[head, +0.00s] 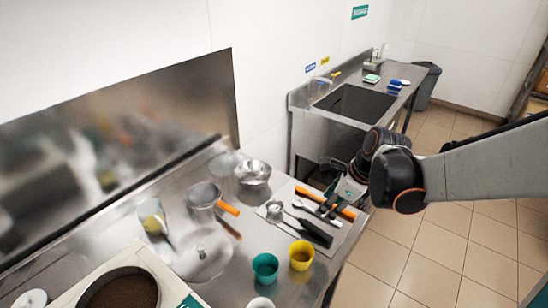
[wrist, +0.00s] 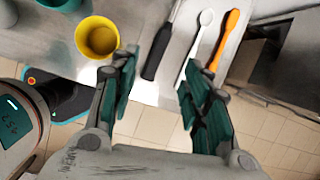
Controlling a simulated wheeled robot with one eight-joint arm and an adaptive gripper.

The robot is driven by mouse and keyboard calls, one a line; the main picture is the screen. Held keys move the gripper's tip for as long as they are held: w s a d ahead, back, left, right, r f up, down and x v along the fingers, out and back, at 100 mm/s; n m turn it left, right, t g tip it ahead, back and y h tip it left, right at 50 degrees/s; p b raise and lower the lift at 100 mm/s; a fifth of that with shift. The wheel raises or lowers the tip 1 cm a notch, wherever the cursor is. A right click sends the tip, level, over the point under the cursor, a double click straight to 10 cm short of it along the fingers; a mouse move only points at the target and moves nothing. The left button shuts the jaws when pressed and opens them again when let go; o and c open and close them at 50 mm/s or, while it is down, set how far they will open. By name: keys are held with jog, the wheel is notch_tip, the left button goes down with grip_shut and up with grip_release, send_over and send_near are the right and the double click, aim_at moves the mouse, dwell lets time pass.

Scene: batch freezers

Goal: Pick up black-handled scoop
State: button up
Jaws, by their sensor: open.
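The black-handled scoop lies on a pale mat (head: 340,238) near the front edge of the steel counter. Its black handle (head: 316,233) points toward the lower right. In the wrist view the black handle (wrist: 158,52) shows ahead of my gripper, above the left finger; its head is out of that picture. A white spoon (wrist: 203,28) and an orange-handled tool (wrist: 228,40) lie to its right. My gripper (wrist: 157,85) is open and empty, and its fingers appear apart from the scoop. In the head view my gripper (head: 340,198) hangs over the right end of the mat.
A yellow cup (head: 301,256) and a teal cup (head: 265,267) stand left of the mat. An orange-handled pan (head: 203,194), a steel bowl (head: 253,173) and a round lid (head: 203,255) are farther left. A sink (head: 355,103) stands behind. Tiled floor is free at right.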

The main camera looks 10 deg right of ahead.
jog(key=f+m, duration=0.1)
jog(key=m, duration=0.1)
jog(key=b, duration=0.3)
send_over(309, 224)
jog(key=s+d, duration=0.2)
notch_tip(309, 224, down, 8)
jog(key=shift+s+a+f, duration=0.1)
jog(key=shift+s, duration=0.05)
jog(key=shift+w+b+x, duration=0.15)
jog(key=shift+b+x, duration=0.25)
jog(key=shift+x, duration=0.95)
jog(key=shift+w+b+x, duration=0.1)
jog(key=shift+b+x, duration=0.3)
jog(key=shift+x, duration=1)
jog(key=shift+a, duration=0.15)
grip_shut()
